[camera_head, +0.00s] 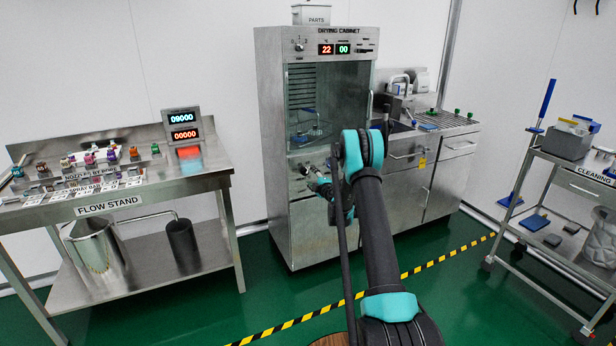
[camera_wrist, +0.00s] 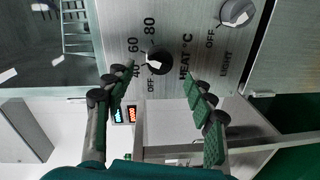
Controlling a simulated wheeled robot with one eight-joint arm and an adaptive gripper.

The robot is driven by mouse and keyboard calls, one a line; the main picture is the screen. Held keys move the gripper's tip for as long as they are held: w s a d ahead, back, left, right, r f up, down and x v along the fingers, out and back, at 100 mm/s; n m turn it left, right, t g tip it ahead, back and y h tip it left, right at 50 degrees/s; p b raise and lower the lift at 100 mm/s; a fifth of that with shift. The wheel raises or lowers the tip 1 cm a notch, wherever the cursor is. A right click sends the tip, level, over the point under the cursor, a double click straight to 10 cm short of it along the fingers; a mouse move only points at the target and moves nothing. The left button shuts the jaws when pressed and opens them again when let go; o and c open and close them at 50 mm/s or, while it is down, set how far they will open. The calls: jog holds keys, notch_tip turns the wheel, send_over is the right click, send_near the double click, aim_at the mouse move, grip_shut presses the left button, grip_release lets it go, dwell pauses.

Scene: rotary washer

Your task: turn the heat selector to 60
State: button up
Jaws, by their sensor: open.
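The heat selector (camera_wrist: 159,59) is a dark round knob with a white mark, on the steel front of the drying cabinet (camera_head: 275,150). The panel is turned sideways in the wrist view, with OFF, 40, 60 and 80 printed around the knob. The white mark is on the knob's left side, toward the 40 and 60 labels; its exact setting is hard to tell. My gripper (camera_wrist: 159,78) is open, with one finger on each side of the knob and visible gaps between. In the head view my gripper (camera_head: 316,182) is at the cabinet front, partly hidden by my arm.
A light knob (camera_wrist: 237,12) sits close by on the same panel. The cabinet's glass door (camera_head: 325,95) is above. A flow stand (camera_head: 150,205) is at left, a sink counter (camera_head: 455,145) at right, and a cleaning cart (camera_head: 570,160) farther right. Green floor is open in front.

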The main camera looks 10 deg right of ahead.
jog(key=v, duration=0.7)
jog(key=shift+s, duration=0.3)
jog(key=shift+r, duration=0.1)
jog(key=s+d+r+m+t+h, duration=0.1)
jog(key=s+d+r+m+h, duration=0.35)
jog(key=r, duration=0.45)
jog(key=s+d+r+m+h, duration=0.4)
jog(key=s+r+m, duration=0.15)
jog(key=r, duration=0.25)
jog(key=s+d+r+m+g+h, duration=0.25)
jog(key=s+m, duration=0.25)
jog(key=s, duration=0.3)
jog(key=s+a+f+m+g+y, duration=0.1)
jog(key=s+f, duration=0.4)
jog(key=s, duration=0.8)
jog(key=s+a+f+m+g+y, duration=0.2)
jog(key=s+a+f+g, duration=0.3)
jog(key=s, duration=0.8)
jog(key=s+a+f+m+g+y, duration=0.1)
jog(key=s+a+f+g, duration=0.3)
jog(key=s, duration=1)
jog(key=shift+a+f+g+y, duration=0.35)
jog(key=shift+a+f+y, duration=0.05)
jog(key=shift+f+y, duration=0.45)
